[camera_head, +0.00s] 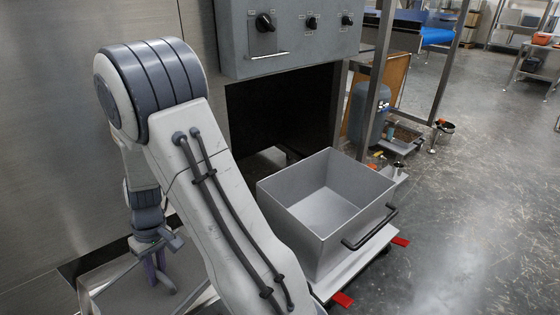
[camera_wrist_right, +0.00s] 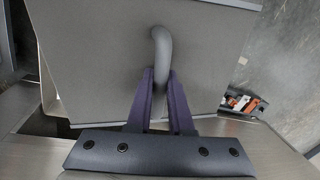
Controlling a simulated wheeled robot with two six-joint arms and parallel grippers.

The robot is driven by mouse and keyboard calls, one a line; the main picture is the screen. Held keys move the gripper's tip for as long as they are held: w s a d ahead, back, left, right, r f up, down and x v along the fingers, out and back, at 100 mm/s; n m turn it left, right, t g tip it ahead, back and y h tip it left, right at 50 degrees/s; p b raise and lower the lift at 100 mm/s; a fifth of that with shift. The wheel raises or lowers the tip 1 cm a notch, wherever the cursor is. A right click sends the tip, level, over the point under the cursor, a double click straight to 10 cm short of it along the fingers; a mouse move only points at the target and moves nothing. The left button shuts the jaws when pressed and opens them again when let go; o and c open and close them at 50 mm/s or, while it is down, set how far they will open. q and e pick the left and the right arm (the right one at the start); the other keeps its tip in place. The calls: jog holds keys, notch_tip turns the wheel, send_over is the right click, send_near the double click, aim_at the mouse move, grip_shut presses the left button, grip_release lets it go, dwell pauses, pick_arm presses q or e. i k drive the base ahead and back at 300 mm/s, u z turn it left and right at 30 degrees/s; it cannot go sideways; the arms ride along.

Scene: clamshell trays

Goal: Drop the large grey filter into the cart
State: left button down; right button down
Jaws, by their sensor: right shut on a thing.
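The large grey filter (camera_wrist_right: 95,50) fills the top of the right wrist view as a flat grey panel with a curved grey handle (camera_wrist_right: 161,45). My right gripper (camera_wrist_right: 160,82) has its purple fingers shut on that handle. In the head view the right gripper (camera_head: 157,272) hangs low at the left, pointing down, partly behind my arm; I cannot clearly tell the filter there from the metal surfaces. The cart (camera_head: 345,232) is an open, empty-looking grey bin with a black handle, right of my arm and apart from the gripper. My left gripper is out of view.
A grey control box (camera_head: 290,40) with black knobs overhangs a dark opening (camera_head: 280,115) behind the cart. A steel wall stands at the left. A metal post (camera_head: 376,80) and a grey cylinder (camera_head: 366,115) stand behind the cart. Floor (camera_head: 480,200) at the right is clear.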

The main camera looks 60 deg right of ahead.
aim_at(324, 224)
jog(key=u, duration=1.95)
jog(key=k, duration=1.9)
jog(key=z, duration=2.5)
jog(key=i, duration=0.5)
